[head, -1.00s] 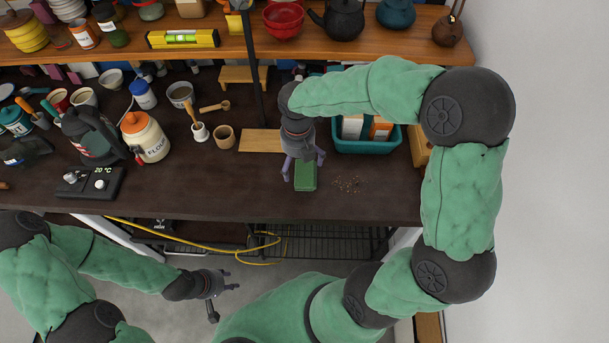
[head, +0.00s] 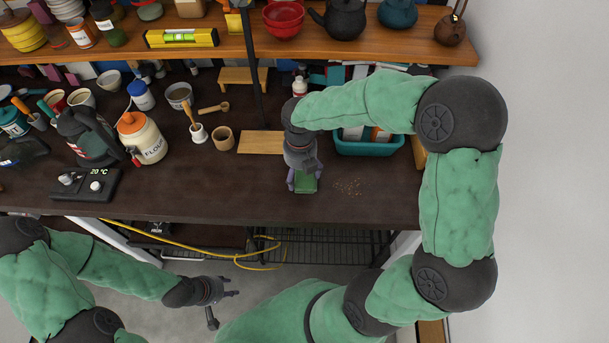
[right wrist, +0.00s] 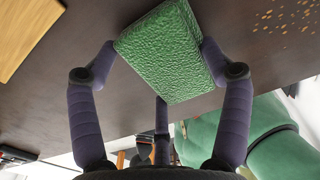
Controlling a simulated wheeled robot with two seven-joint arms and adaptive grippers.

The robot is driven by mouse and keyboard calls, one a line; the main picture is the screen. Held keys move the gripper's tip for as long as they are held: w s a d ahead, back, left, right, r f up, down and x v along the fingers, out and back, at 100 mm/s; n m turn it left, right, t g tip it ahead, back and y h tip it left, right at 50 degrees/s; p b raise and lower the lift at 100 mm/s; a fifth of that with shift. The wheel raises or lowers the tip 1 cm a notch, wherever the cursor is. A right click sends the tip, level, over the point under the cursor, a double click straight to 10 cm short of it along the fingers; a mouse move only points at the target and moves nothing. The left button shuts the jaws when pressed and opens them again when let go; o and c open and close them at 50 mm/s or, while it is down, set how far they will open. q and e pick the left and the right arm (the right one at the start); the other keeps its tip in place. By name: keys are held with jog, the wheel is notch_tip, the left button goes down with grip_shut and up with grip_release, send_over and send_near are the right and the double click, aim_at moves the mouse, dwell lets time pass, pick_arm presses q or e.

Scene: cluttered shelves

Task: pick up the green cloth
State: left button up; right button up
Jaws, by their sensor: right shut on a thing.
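The green cloth (head: 306,183) is a folded, textured green block near the front edge of the dark counter, right of centre in the head view. In the right wrist view the cloth (right wrist: 172,50) sits between the fingers. My right gripper (head: 304,178) is over it, its fingers closed on the cloth's sides; the gripper (right wrist: 160,55) also shows in the right wrist view. I cannot tell whether the cloth is clear of the counter. My left gripper (head: 231,288) hangs in front of the counter, low and away from the cloth; its fingers look apart and empty.
A wooden board (head: 261,142) lies behind the cloth to the left. A teal bin (head: 368,148) stands behind to the right. Crumbs (head: 349,187) lie right of the cloth. A wooden cup (head: 222,138) and flour jar (head: 143,138) stand to the left. The counter's front middle is clear.

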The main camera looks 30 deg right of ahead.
aim_at(301, 174)
jog(key=shift+r, duration=0.45)
notch_tip(301, 174, up, 2)
jog(key=shift+r+p, duration=0.15)
jog(key=shift+p, duration=0.55)
jog(key=s+a+r+p, duration=0.5)
jog(key=s+r, duration=0.4)
jog(key=s, duration=0.3)
jog(key=shift+s+a+r, duration=0.3)
jog(key=shift+a+r, duration=0.05)
jog(key=shift+a, duration=0.25)
